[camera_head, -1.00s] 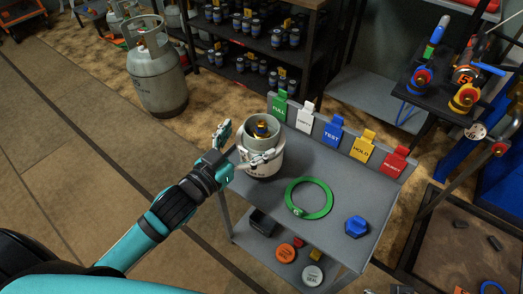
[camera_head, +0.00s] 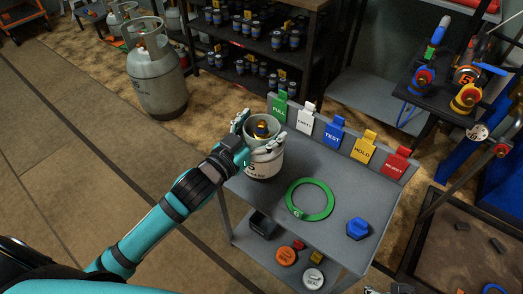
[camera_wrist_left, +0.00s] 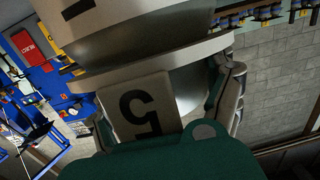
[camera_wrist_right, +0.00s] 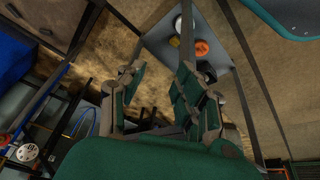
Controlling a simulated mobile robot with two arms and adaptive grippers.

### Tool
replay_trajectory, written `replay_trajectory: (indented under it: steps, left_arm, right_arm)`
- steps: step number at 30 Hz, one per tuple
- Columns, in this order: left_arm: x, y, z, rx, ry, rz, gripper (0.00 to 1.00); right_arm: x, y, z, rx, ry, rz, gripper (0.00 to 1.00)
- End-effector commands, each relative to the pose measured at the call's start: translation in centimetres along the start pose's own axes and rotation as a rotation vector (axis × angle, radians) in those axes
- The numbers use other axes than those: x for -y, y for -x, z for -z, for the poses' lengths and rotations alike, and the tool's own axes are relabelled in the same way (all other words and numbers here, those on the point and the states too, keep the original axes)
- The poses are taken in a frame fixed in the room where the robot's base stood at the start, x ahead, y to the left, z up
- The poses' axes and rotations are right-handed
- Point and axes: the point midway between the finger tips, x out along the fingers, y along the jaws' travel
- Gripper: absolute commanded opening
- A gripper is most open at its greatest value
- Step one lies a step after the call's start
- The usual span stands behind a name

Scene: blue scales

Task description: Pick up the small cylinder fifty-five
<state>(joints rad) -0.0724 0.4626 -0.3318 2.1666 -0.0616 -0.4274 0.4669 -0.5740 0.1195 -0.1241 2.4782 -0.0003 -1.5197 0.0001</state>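The small cylinder (camera_head: 263,168) is a pale grey canister with a raised collar and a brass valve. It stands upright at the left back of the grey cart's top. In the left wrist view the cylinder (camera_wrist_left: 180,50) fills the upper middle, with a "5" on a pale plate below its rim. My left gripper (camera_head: 254,134) has its fingers spread on either side of the cylinder's upper part. Whether they touch it is unclear. My right gripper (camera_wrist_right: 160,88) is open and empty in the right wrist view.
A green ring (camera_head: 312,213) and a blue block (camera_head: 358,229) lie on the cart top (camera_head: 335,180). Coloured tags, including the red one (camera_head: 396,162), line its back edge. A large grey cylinder (camera_head: 157,80) stands on the floor, and shelves of small canisters stand behind.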

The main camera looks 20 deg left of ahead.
Motion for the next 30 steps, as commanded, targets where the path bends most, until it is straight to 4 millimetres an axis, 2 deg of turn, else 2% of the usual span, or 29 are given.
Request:
replay_trajectory:
  steps: [2, 9, 22, 30]
  left_arm:
    - [0.0, 0.0, 0.0, 0.000, -0.001, -0.001, 0.56]
    - [0.0, 0.0, 0.0, 0.000, -0.001, -0.001, 0.24]
    - [0.0, 0.0, 0.6, -0.006, -0.002, -0.001, 0.23]
    - [0.0, 0.1, 2.7, -0.009, -0.002, -0.001, 0.23]
  right_arm:
    - [0.0, 0.0, 0.0, 0.001, 0.000, 0.000, 0.34]
    - [0.0, 0.0, 0.0, 0.001, 0.000, 0.000, 0.34]
    - [0.0, 0.2, -0.1, 0.006, 0.000, 0.000, 0.34]
    - [-0.2, 1.2, -1.4, 0.076, -0.003, -0.002, 0.34]
